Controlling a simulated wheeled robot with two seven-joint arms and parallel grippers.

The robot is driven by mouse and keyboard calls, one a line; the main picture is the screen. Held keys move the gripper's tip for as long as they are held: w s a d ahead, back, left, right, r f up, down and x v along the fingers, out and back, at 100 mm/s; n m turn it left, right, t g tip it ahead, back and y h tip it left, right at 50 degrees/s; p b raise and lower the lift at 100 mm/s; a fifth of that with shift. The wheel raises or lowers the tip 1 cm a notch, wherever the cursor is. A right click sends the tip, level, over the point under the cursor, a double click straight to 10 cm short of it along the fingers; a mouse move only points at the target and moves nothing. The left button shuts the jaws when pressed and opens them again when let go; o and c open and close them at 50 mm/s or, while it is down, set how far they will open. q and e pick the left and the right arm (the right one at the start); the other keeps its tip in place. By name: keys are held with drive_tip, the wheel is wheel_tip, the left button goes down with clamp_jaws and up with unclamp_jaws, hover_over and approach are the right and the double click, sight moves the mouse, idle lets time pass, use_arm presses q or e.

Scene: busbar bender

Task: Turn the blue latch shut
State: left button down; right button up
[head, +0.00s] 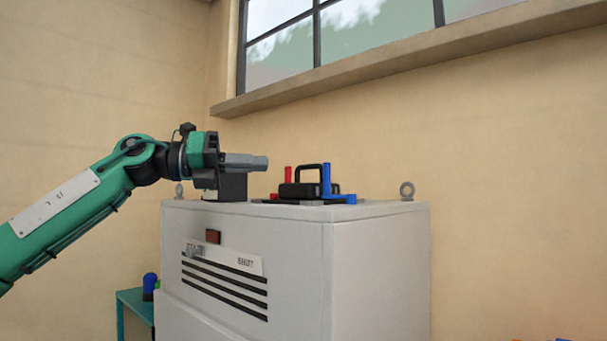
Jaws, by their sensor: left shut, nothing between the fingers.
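The blue latch (327,181) stands on top of the grey cabinet (375,255), with an upright blue post and a short blue piece (342,198) low at its right. A black block with a handle (297,189) is just left of it, and a red upright piece (288,175) stands at that block's left. My left gripper (266,163) is shut and empty, pointing right above the cabinet top. It is left of the red piece and apart from it and the latch. My right gripper is out of view.
A dark box (232,188) sits beneath my left gripper. A teal table (132,300) with a blue object (150,281) is at lower left. The wall and window sill (400,55) are behind.

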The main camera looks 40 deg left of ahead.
use_arm(q)
drive_tip(key=s+d+f+n+t+y+b, duration=0.15)
drive_tip(key=s+n, duration=0.25)
drive_tip(key=n, duration=0.9)
drive_tip(key=p+x, duration=0.2)
drive_tip(key=x, duration=0.1)
drive_tip(key=p+x, duration=0.3)
drive_tip(key=x, duration=0.1)
drive_tip(key=p+x, duration=0.3)
drive_tip(key=shift+w+r, duration=0.4)
drive_tip(key=shift+w, duration=0.05)
drive_tip(key=shift+w+a+p, duration=0.1)
drive_tip(key=shift+w+p, duration=0.6)
drive_tip(key=shift+p, duration=0.1)
drive_tip(key=shift+w+a+f+p, duration=0.2)
drive_tip(key=shift+w+p, duration=0.35)
drive_tip(key=shift+w, duration=0.2)
